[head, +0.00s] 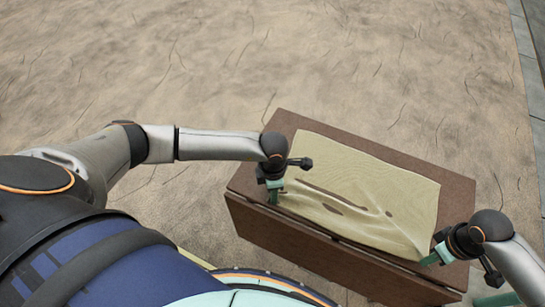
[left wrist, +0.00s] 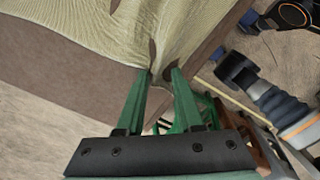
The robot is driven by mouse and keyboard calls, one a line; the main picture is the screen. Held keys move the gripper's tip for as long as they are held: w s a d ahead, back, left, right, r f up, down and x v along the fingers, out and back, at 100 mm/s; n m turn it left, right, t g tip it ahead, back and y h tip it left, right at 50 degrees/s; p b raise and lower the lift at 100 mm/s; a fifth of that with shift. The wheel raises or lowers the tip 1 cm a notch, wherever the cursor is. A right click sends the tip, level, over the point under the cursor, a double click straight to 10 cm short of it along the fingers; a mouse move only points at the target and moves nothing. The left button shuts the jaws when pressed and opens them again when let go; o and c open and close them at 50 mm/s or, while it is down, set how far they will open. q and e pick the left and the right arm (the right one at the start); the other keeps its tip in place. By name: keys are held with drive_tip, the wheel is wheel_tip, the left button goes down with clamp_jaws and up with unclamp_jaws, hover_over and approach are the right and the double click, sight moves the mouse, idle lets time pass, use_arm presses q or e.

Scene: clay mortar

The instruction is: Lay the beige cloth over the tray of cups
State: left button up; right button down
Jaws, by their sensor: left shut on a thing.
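The beige cloth (head: 365,185) lies spread over the top of a brown box-like table (head: 295,122), with folds running toward its near edge. Several dark brown patches show within it. My left gripper (head: 273,193) is at the cloth's near left corner. In the left wrist view, the green fingers (left wrist: 162,76) are shut on the edge of the cloth (left wrist: 90,28), which gathers between the tips. My right gripper (head: 434,257) is at the near right corner, its fingertips against the cloth; its jaw gap is not clear. I see no tray or cups.
A strip of bare table top shows along the far and left sides of the cloth. Sandy, cracked ground (head: 350,60) surrounds the table and looks clear beyond it. A grey paved edge (head: 530,70) runs along the far right.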

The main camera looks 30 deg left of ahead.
use_arm(q)
drive_tip(key=shift+s+a+f, duration=0.15)
drive_tip(key=shift+f, duration=0.05)
clamp_jaws()
drive_tip(key=shift+r, duration=2.6)
